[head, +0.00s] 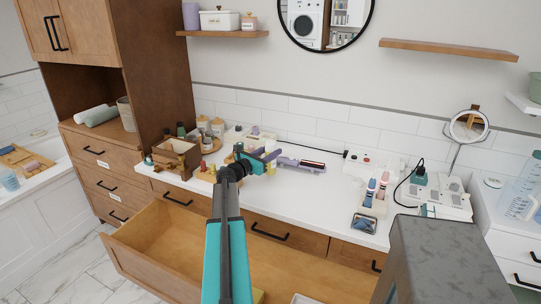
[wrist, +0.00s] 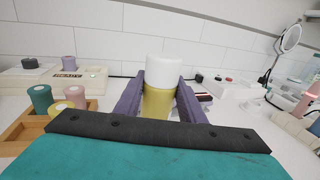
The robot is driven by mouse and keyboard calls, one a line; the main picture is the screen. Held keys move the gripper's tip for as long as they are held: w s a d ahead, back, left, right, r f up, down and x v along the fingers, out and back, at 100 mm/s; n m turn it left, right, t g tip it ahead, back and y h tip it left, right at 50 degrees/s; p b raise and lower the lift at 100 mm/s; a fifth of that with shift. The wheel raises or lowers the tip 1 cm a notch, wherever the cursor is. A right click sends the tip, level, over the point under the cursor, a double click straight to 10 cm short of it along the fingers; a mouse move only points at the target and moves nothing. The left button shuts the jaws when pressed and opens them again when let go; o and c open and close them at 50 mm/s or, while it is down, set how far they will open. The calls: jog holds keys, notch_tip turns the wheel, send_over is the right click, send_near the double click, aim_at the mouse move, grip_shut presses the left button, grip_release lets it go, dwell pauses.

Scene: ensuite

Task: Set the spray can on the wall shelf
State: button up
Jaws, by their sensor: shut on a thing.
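My gripper (head: 268,156) is over the white counter in the head view. In the wrist view its purple fingers (wrist: 161,98) are shut on a yellow can with a white cap, the spray can (wrist: 163,88). The can stands upright between the fingers; its lower part is hidden behind the gripper body, and I cannot tell whether it touches the counter. A wooden wall shelf (head: 447,50) at the upper right is bare. Another wooden wall shelf (head: 222,34) at the upper left bears a purple jar, a white box and a pink jar.
A round mirror (head: 326,22) hangs between the shelves. A wooden drawer (head: 150,262) stands open below. A grey-topped block (head: 440,245) rises at the front right.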

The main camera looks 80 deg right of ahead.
jog(key=shift+f, duration=0.7)
jog(key=shift+f, duration=0.15)
jog(key=o, duration=1.1)
jog(key=shift+r, duration=0.25)
jog(key=b+v, duration=0.3)
jog(key=v, duration=0.9)
jog(key=shift+f, duration=0.1)
jog(key=shift+o, duration=0.5)
